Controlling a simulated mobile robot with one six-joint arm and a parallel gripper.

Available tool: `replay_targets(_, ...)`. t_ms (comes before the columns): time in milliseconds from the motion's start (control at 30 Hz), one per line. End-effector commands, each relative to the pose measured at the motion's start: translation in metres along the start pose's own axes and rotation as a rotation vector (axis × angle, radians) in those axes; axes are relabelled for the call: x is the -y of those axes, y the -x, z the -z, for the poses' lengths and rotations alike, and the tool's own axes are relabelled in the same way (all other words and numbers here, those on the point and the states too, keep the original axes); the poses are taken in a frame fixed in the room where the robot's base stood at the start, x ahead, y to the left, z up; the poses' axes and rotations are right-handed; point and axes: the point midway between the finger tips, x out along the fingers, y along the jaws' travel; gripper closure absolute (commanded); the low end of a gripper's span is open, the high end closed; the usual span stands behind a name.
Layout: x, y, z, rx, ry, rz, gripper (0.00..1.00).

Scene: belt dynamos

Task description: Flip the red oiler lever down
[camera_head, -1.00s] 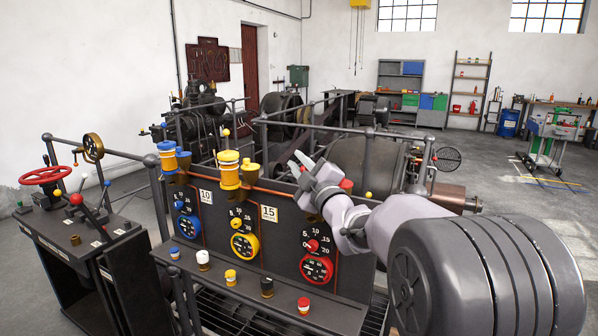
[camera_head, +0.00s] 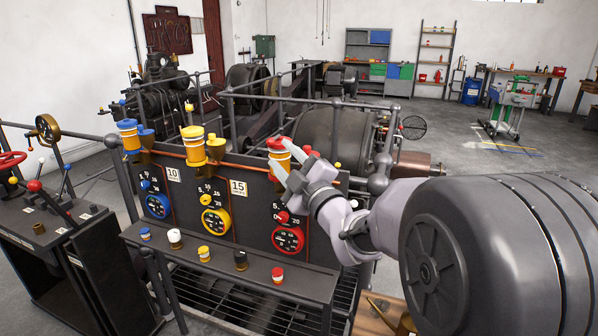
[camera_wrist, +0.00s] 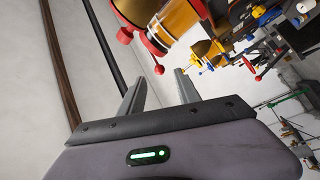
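The red oiler (camera_head: 279,152), with a red-and-white cap and amber body, stands on the top edge of the dark panel at its right end. My gripper (camera_head: 281,172) is just in front of it and covers its lower part. In the wrist view the amber and red oiler (camera_wrist: 172,18) is at the top, beyond my fingers. A small red knob (camera_wrist: 158,70), which looks like its lever's end, sticks out towards the space between my fingertips. My gripper (camera_wrist: 155,80) also shows there, open and empty. I cannot tell the lever's exact angle.
A yellow oiler (camera_head: 193,146) and a blue oiler (camera_head: 129,135) stand farther left on the panel. A shelf (camera_head: 225,258) with several small coloured caps runs in front. Dark rails (camera_head: 300,101) and a large drum (camera_head: 325,135) lie behind.

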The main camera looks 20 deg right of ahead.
Motion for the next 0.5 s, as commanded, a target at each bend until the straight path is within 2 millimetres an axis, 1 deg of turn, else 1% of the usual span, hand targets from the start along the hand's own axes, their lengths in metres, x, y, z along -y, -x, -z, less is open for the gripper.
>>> replay_targets(33, -0.002, 0.015, 0.000, 0.003, 0.000, -0.001, 0.61)
replay_targets(100, -0.002, 0.035, 0.000, 0.004, 0.000, -0.001, 0.61)
replay_targets(200, -0.001, 0.057, 0.000, 0.003, -0.001, -0.001, 0.61)
replay_targets(333, -0.001, 0.073, 0.000, 0.001, 0.000, -0.001, 0.61)
replay_targets(500, 0.000, 0.077, 0.000, 0.000, -0.001, 0.000, 0.61)
